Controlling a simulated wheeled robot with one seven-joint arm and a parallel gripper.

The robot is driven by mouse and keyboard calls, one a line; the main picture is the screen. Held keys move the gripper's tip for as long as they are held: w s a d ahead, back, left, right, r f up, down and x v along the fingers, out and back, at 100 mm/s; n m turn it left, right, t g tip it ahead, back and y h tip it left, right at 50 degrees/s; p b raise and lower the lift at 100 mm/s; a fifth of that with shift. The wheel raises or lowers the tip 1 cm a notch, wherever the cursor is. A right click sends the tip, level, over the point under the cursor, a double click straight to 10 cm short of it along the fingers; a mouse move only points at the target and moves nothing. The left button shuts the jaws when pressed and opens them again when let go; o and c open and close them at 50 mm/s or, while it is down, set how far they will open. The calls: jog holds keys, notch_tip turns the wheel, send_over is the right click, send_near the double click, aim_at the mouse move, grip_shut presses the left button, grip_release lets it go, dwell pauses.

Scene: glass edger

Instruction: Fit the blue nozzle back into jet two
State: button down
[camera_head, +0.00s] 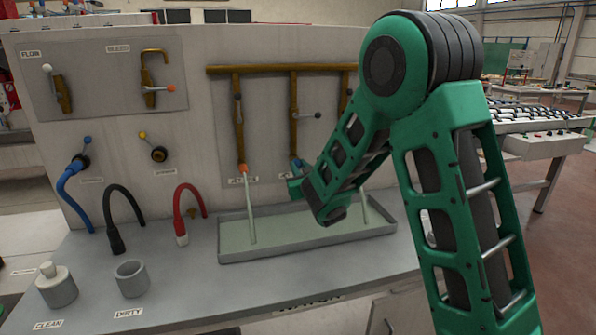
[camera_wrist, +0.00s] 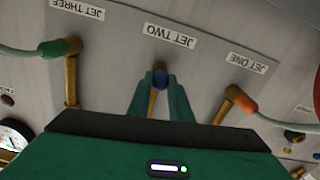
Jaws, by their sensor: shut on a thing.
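In the head view my gripper (camera_head: 296,178) is at the lower end of the middle brass pipe (camera_head: 294,115), and a bit of the blue nozzle (camera_head: 296,163) shows there.
Jet one has an orange nozzle (camera_wrist: 242,100) and jet three a green one (camera_wrist: 57,47), each with a pale hose. A shallow tray (camera_head: 300,240) lies below the pipes.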

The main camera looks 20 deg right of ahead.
jog(key=shift+w, duration=0.1)
jog(key=c, duration=1.5)
grip_release()
jog(key=shift+c, duration=0.2)
jog(key=s, duration=1)
jog(key=shift+s, duration=0.25)
jog(key=shift+d, duration=0.15)
